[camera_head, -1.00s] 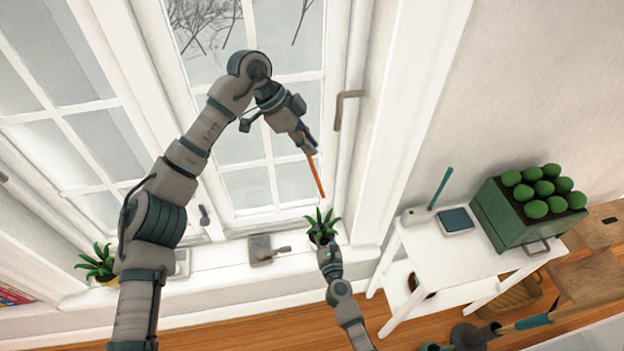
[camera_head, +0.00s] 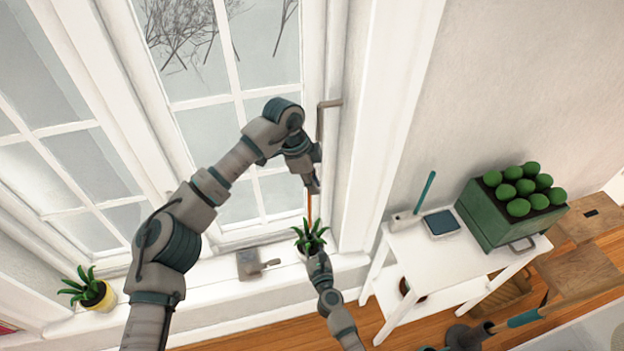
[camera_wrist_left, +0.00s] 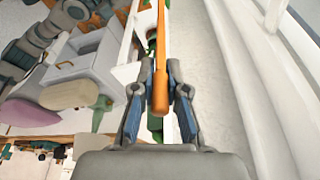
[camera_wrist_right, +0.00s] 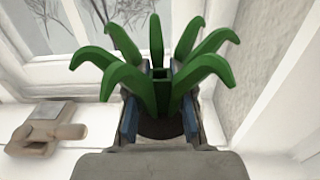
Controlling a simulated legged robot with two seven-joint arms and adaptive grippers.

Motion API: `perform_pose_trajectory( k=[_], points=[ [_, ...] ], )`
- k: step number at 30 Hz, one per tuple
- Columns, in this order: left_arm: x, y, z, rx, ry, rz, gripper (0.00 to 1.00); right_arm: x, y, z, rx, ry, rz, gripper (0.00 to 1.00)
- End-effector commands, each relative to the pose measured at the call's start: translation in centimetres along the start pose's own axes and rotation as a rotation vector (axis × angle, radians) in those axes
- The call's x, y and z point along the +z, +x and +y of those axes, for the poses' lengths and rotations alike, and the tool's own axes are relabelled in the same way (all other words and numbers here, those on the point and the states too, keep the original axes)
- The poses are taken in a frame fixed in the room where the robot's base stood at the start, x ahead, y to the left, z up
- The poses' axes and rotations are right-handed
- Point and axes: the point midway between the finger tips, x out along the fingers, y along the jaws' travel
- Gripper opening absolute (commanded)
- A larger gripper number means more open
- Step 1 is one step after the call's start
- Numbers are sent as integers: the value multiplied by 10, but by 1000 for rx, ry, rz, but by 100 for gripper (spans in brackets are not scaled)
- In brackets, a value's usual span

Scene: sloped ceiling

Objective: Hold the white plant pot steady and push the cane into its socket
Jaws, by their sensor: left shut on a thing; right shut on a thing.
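The orange cane (camera_head: 309,208) is upright above the plant in the head view. My left gripper (camera_head: 313,187) is shut on the cane near its upper end; the left wrist view shows the cane (camera_wrist_left: 159,60) between the fingers (camera_wrist_left: 160,95). The green plant (camera_head: 311,236) stands on the sill, its white pot (camera_head: 303,254) mostly hidden by my gripper and the leaves. My right gripper (camera_head: 314,257) is shut on the pot from the front. In the right wrist view a square green socket (camera_wrist_right: 160,73) shows amid the leaves. I cannot tell whether the cane's lower end touches the plant.
A yellow-potted plant (camera_head: 95,292) stands at the sill's left. A window handle (camera_head: 256,262) lies between the plants on the sill (camera_head: 215,280). A wall-side handle (camera_head: 326,110) juts near my left gripper. A white table (camera_head: 440,262) with a green crate (camera_head: 490,225) stands right.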

Motion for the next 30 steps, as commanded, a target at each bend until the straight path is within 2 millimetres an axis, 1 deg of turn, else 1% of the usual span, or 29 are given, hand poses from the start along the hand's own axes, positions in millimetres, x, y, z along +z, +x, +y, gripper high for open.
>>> perform_pose_trajectory(
  k=[9,15,30],
  points=[
    [9,30,0,1,1,-1,0,0,0,0,0,0,0,0],
    [13,44,0,0,0,-1,0,0,0,0,0,0,0,0],
    [13,46,0,0,1,0,0,0,0,0,0,0,0,0]
  ],
)
